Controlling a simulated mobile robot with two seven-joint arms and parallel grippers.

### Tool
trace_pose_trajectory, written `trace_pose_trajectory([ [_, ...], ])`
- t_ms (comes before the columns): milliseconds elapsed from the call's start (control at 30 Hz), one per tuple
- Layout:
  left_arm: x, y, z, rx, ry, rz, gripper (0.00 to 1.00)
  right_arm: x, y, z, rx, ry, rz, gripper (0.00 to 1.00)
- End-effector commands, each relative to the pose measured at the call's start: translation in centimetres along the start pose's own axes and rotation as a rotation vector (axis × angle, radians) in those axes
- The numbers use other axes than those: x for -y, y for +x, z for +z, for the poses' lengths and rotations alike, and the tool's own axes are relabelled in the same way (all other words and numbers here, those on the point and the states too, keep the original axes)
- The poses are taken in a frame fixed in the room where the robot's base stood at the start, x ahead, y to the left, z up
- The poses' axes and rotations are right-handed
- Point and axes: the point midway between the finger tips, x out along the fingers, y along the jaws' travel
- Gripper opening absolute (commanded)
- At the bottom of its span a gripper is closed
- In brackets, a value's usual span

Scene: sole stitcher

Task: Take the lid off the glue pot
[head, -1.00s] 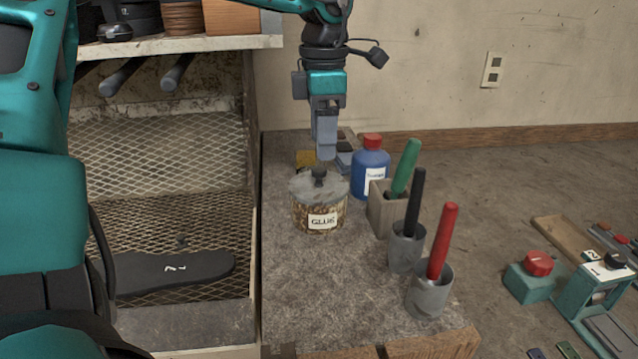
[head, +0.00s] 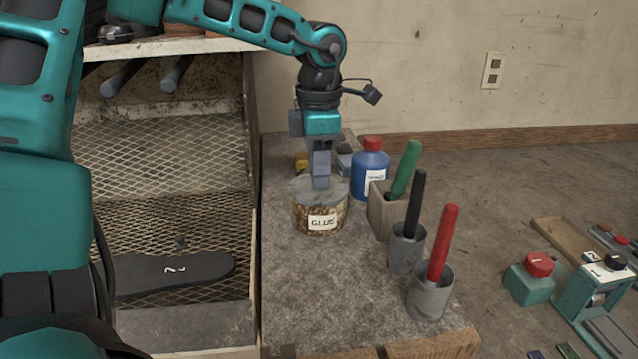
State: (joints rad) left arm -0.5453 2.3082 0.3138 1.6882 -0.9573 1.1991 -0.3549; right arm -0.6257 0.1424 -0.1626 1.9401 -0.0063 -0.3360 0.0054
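The glue pot (head: 321,221) stands upright on the grey bench top, with a "GLUE" label on its front. Its grey lid (head: 306,190) sits on the pot. My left gripper (head: 320,184) points straight down over the middle of the lid, its fingers at the knob, which they hide. I see the fingers nearly edge-on, so whether they are closed on the knob cannot be told. My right gripper is not in view.
A blue bottle with a red cap (head: 371,170) stands close behind to the right. A wooden holder with a green-handled tool (head: 385,212) and two grey cups with black (head: 407,248) and red (head: 430,293) handled tools line the right side. A mesh rack (head: 165,170) is at left.

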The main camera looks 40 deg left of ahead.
Motion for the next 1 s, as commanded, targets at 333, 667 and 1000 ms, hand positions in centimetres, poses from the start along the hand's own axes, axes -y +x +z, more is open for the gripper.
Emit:
trace_pose_trajectory([
  [333,0.0,0.0,0.0,0.0,0.0,0.001,0.0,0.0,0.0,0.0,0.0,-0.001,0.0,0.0],
  [667,0.0,-0.4,0.0,0.001,0.0,0.002,0.0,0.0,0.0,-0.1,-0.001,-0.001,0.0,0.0],
  [1000,-0.1,-5.2,0.1,0.003,0.0,0.007,0.0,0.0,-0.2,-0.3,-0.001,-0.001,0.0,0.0],
])
